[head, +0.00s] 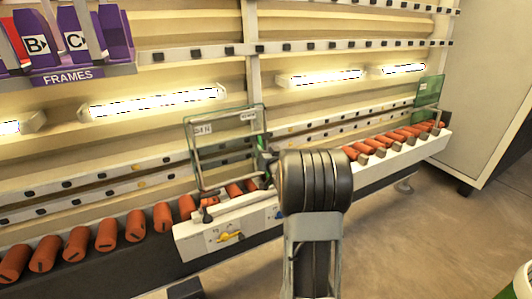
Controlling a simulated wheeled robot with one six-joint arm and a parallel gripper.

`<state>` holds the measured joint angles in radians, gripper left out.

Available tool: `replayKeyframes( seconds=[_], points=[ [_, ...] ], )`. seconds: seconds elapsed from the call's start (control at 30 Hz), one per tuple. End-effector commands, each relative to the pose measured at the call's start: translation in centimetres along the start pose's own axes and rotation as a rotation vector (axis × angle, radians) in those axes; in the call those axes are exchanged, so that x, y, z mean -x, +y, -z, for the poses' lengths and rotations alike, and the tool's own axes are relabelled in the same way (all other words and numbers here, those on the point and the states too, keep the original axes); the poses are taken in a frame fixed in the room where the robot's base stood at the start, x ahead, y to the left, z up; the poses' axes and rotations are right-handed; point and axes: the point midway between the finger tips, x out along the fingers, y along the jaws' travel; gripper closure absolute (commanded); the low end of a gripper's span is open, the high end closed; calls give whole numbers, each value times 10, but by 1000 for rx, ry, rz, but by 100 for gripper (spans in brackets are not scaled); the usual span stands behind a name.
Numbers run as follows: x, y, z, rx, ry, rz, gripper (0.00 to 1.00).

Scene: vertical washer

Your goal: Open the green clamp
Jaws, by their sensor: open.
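A small bright green part (262,142), which looks like the green clamp, shows in the head view at the right edge of a clear glass panel (222,148). Only a small piece of it is visible, so I cannot tell how far it is open. My gripper (265,160) is a dark shape right beside the green part, left of my thick black wrist. It is open, but its fingertips are small and partly hidden by my arm. I cannot tell whether it touches the clamp.
Several orange rollers (107,234) line the machine's lower rail on both sides. A white panel with a yellow knob (231,236) is below the glass. A purple frame rack (68,76) is at upper left. Open floor (400,240) lies at right.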

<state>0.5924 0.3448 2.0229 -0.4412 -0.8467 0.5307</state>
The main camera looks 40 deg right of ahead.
Motion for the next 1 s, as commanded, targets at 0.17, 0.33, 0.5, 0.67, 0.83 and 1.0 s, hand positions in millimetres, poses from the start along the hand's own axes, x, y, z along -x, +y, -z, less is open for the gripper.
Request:
replayKeyframes(
  seconds=[0.17, 0.33, 0.5, 0.67, 0.83, 1.0],
  points=[
    [0, 0, 0, 0, 0, 0, 44],
    [0, 0, 0, 0, 0, 0, 53],
    [0, 0, 0, 0, 0, 0, 70],
    [0, 0, 0, 0, 0, 0, 85],
    [0, 0, 0, 0, 0, 0, 100],
    [0, 0, 0, 0, 1, 0, 100]
  ],
)
